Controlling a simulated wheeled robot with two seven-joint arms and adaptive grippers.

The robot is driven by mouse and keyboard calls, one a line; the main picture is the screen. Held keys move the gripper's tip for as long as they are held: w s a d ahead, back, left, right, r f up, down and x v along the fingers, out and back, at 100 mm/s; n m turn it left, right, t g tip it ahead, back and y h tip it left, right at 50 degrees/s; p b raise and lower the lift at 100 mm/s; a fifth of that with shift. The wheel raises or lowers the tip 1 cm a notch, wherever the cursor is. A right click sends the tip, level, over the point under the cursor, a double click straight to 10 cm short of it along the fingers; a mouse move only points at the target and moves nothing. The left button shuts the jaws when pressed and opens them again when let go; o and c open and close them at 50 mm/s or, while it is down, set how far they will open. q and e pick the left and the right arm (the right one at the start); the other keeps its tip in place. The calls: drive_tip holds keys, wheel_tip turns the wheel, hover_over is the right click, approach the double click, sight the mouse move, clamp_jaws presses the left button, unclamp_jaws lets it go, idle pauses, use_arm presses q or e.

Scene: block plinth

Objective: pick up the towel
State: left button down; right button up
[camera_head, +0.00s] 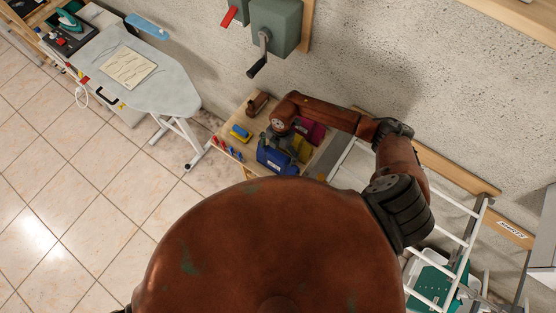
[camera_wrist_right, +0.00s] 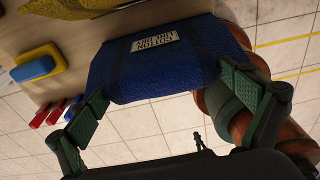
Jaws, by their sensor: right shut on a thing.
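A blue folded towel (camera_head: 275,160) with a white printed label lies at the front edge of a small wooden table (camera_head: 236,170). In the right wrist view the blue towel (camera_wrist_right: 165,75) spans the gap between the green pads of my right gripper (camera_wrist_right: 166,84), one pad at each side. My right gripper (camera_head: 284,145) is shut on the blue towel, and the arm partly hides it in the head view. A yellow towel (camera_head: 302,150) and a magenta towel (camera_head: 312,130) lie behind it. My left gripper is not in view.
A yellow-and-blue block (camera_head: 240,132), small red and blue items (camera_head: 228,150) and a brown block (camera_head: 257,103) sit left on the table. An ironing board (camera_head: 135,75) stands left, a white ladder (camera_head: 455,240) right. Tiled floor is open at left.

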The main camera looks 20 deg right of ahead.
drive_tip(key=shift+s+f, duration=0.15)
drive_tip(key=shift+s, duration=0.05)
drive_tip(key=c, duration=0.8)
drive_tip(key=shift+c, duration=0.2)
